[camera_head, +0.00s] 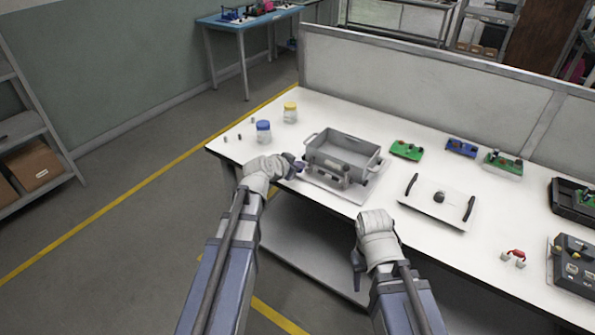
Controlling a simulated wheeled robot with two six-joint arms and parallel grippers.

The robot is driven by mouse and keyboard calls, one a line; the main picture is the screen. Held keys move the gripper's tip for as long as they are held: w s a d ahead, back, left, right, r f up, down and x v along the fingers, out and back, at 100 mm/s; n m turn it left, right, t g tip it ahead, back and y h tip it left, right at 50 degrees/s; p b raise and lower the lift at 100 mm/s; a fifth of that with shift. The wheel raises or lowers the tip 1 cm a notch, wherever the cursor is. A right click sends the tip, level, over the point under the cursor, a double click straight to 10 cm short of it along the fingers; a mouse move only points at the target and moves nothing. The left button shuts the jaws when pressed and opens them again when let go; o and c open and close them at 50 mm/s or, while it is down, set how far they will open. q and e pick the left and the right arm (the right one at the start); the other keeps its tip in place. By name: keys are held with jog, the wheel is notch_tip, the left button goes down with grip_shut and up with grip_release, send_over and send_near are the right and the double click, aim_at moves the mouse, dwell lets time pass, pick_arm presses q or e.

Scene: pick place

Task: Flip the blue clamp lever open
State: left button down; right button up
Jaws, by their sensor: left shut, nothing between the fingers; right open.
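A grey open-topped metal box (345,147) with side handles sits on a light base plate (335,187) on the white table. A small dark blue-purple part (299,168), which looks like the clamp lever, shows at the box's left side. My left gripper (286,165) is shut right beside this part. It covers some of it, and I cannot tell whether they touch or how the lever is turned. My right gripper (376,218) is over the table's front edge, in front of the box and apart from it. Its fingers are mostly hidden, and it is open and empty.
A white tray with black handles (437,203) lies right of the box. Green circuit boards (406,150), a red-handled part (515,256) and black units (574,265) are further right.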

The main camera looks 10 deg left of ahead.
pick_arm(q)
jog(key=shift+s+a+f+b, duration=0.15)
jog(key=shift+s+f+b, duration=0.25)
jog(key=shift+f+b, duration=0.2)
jog(key=shift+s+a+f+b, duration=0.1)
jog(key=shift+s+f+b, duration=0.25)
jog(key=shift+f+b, duration=0.25)
jog(key=shift+s+f, duration=0.15)
pick_arm(e)
notch_tip(320, 180, down, 3)
jog(key=shift+r, duration=0.1)
jog(key=shift+s, duration=0.1)
